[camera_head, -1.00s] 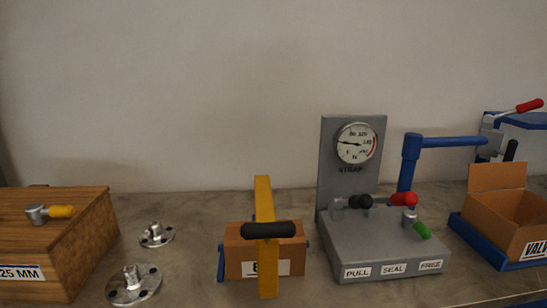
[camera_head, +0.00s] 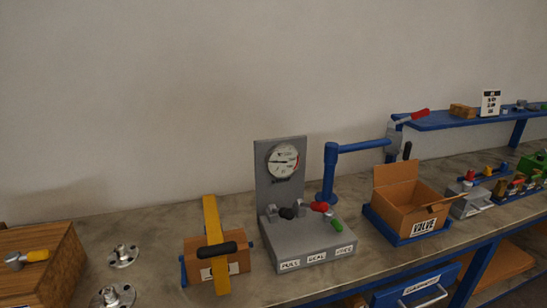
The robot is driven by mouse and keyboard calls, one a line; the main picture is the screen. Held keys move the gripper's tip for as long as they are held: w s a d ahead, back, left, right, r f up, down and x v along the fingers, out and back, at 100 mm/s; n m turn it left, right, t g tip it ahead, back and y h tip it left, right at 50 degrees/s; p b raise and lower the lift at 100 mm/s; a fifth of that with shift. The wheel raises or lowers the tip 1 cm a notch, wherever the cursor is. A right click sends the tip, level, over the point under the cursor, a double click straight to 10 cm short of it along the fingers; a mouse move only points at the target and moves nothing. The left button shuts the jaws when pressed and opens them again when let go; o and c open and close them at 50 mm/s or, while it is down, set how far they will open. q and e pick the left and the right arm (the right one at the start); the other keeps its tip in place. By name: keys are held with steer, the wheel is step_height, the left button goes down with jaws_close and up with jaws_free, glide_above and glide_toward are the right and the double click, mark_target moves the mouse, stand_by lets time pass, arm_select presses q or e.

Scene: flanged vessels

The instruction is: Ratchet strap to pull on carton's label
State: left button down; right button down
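A grey strapping station marked STRAP (camera_head: 322,242) stands on the bench, with a round gauge (camera_head: 283,161) on its upright plate. Its base carries levers with a black knob (camera_head: 288,212), a red knob (camera_head: 319,206) and a green grip (camera_head: 336,225), above labels PULL, SEAL and FREE. The gauge needle points left; its numbers are too small to read. Left of it, a brown carton (camera_head: 238,262) sits under an upright yellow band (camera_head: 212,220) with a black handle (camera_head: 217,249). The band covers part of the carton's white label, which I cannot read. Neither gripper is in view.
An open carton marked VALVE (camera_head: 407,213) sits in a blue tray (camera_head: 380,232) beside a blue post with an arm (camera_head: 330,170). Metal flanges (camera_head: 123,256) and a wooden block (camera_head: 45,275) lie left. A blue shelf (camera_head: 455,121) and small fittings are right.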

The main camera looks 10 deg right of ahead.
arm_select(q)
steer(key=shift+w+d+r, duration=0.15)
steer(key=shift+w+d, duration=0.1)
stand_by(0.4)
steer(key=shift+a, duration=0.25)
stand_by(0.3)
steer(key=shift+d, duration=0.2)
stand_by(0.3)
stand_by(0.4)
